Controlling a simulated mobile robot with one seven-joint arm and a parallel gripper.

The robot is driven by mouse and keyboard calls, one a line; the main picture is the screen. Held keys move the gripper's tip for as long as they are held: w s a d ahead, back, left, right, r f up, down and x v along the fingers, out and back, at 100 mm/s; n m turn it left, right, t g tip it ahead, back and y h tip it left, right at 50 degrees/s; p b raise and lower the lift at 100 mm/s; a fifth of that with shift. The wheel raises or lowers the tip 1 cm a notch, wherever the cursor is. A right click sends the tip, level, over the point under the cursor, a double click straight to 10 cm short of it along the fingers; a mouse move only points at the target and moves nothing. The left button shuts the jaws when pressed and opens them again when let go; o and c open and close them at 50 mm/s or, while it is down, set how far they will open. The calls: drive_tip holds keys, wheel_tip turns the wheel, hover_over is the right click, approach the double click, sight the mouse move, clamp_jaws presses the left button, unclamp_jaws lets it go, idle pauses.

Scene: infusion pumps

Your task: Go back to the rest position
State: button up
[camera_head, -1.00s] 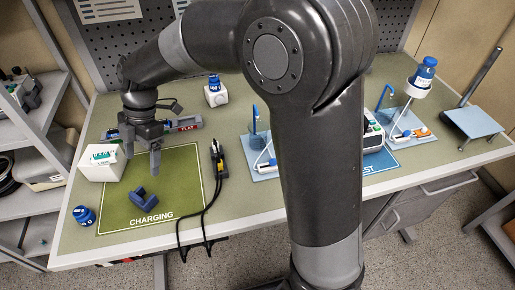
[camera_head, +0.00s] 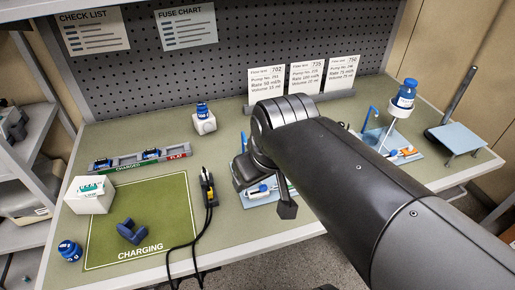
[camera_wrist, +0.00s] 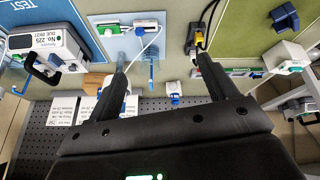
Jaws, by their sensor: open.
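My gripper (camera_wrist: 161,65) is open and empty in the wrist view, its two dark fingers wide apart with nothing held between them. In the head view my arm reaches in from the lower right, and one dark finger shows beside the stand on the middle of the bench. No marker of a rest position shows.
The green charging mat (camera_head: 112,220) bears a dark blue bracket (camera_head: 131,231). A grey pump (camera_wrist: 58,50) shows in the wrist view. A blue bottle (camera_head: 405,93) stands at right.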

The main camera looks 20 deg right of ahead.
drive_tip(key=shift+s+d+f+m+t, duration=0.15)
drive_tip(key=shift+s+d+m+t, duration=0.15)
drive_tip(key=shift+s+d+m, duration=0.9)
drive_tip(key=shift+w+a, duration=0.1)
drive_tip(key=shift+a, duration=0.05)
idle(0.3)
